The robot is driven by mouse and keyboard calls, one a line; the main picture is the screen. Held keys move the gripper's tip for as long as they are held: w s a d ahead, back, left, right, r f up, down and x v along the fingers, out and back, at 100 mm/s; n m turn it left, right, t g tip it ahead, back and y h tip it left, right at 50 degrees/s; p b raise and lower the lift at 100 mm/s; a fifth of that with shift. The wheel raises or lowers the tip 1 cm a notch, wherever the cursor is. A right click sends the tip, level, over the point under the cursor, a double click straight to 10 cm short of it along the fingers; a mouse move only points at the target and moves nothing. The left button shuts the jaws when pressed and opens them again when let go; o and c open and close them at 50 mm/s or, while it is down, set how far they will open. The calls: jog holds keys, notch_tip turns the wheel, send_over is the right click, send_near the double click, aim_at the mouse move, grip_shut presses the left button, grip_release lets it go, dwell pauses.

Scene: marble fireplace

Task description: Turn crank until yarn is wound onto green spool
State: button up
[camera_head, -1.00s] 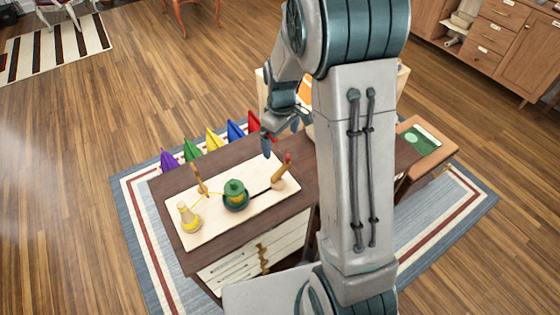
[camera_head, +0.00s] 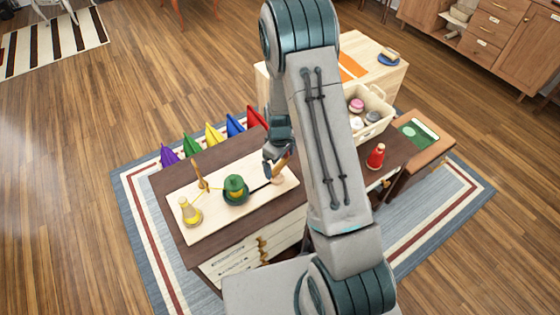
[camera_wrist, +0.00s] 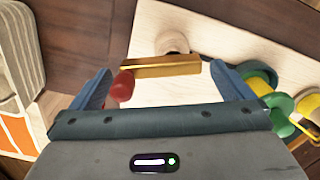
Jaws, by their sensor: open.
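The green spool (camera_head: 235,184) stands on a pale board (camera_head: 212,225), with some yellow on its middle. A yellow yarn cone (camera_head: 190,214) stands to its left, and yellow strand runs past a wooden post (camera_head: 202,183). A dark arm leads right from the spool to the upright crank handle (camera_head: 281,170). My gripper (camera_head: 271,164) is open just beside or above this handle. In the wrist view, a gold bar (camera_wrist: 160,68) and a red tip (camera_wrist: 123,84) show between the open fingers. The spool shows partly at the right there (camera_wrist: 280,117).
A red yarn cone (camera_head: 376,156) and a cream bin (camera_head: 374,112) with yarn balls are to the right of my arm. Several coloured pointed pieces (camera_head: 213,135) line the table's far side. A brown side table (camera_head: 428,143) stands at the right.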

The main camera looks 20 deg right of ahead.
jog(key=shift+f, duration=0.65)
jog(key=c, duration=0.8)
jog(key=shift+c, duration=0.2)
jog(key=shift+m, duration=0.3)
